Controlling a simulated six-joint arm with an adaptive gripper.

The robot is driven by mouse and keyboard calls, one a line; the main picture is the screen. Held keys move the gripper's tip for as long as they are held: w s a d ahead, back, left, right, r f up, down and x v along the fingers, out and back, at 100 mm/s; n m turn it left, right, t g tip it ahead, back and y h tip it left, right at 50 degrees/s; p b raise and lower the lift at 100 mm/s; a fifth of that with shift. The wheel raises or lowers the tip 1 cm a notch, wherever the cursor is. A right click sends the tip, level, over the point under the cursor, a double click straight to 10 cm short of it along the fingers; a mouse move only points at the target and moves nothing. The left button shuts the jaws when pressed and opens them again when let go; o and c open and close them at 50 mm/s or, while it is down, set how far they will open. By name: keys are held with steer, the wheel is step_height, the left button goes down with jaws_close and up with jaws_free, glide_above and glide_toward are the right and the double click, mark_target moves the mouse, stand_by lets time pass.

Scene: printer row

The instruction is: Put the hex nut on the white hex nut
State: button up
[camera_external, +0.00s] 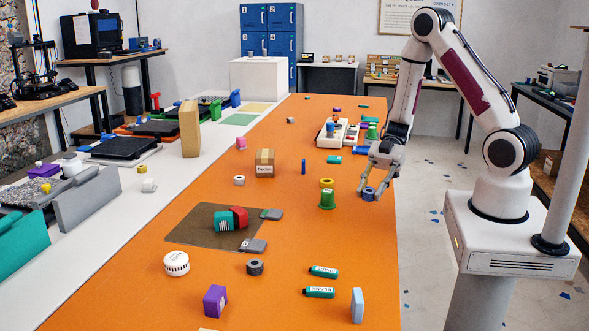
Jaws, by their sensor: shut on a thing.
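My gripper (370,193) is low over the right edge of the orange table. It is shut on a blue-grey hex nut (369,195), whose hole is visible. I cannot tell whether the nut touches the table. The white hex nut (239,181) lies flat on the table, well to the left of my gripper, in front of a cardboard box. A dark grey hex nut (255,268) lies nearer the front.
A green cup-like piece (327,200) and a yellow ring-shaped piece (327,183) stand just left of my gripper. A small blue upright piece (303,167) and the cardboard box (264,163) stand near the white nut. A brown mat (190,234) lies in front.

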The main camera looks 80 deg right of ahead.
steer(key=w+f+t, duration=0.1)
steer(key=w, duration=0.4)
steer(key=w+d+f+m, duration=0.1)
steer(key=w, duration=0.4)
steer(key=w+d+m+t+h, duration=0.1)
steer(key=w, duration=0.5)
steer(key=shift+d+f+t, duration=0.1)
steer(key=shift+f+t, duration=0.2)
steer(key=shift+f, duration=0.1)
steer(key=w+d+m+t+h, duration=0.1)
steer(key=w, duration=0.3)
steer(key=w+d+m+t+h, duration=0.1)
steer(key=w, duration=0.4)
steer(key=w+d+r+m+t, duration=0.1)
steer(key=w+m, duration=0.1)
steer(key=w, duration=0.2)
steer(key=shift+w+d+h, duration=0.2)
steer(key=shift+d+h, duration=0.2)
steer(key=w+d+r+m+t+h, duration=0.35)
steer(key=w+d, duration=0.25)
steer(key=w, duration=0.4)
step_height(320, 180, up, 2)
steer(key=m+h, duration=0.5)
steer(key=h, duration=0.1)
glide_above(243, 178)
steer(key=shift+y, duration=0.25)
steer(key=shift+f, duration=0.1)
steer(key=shift+f, duration=3)
steer(key=shift+f, duration=0.1)
steer(key=shift+f, duration=1.8)
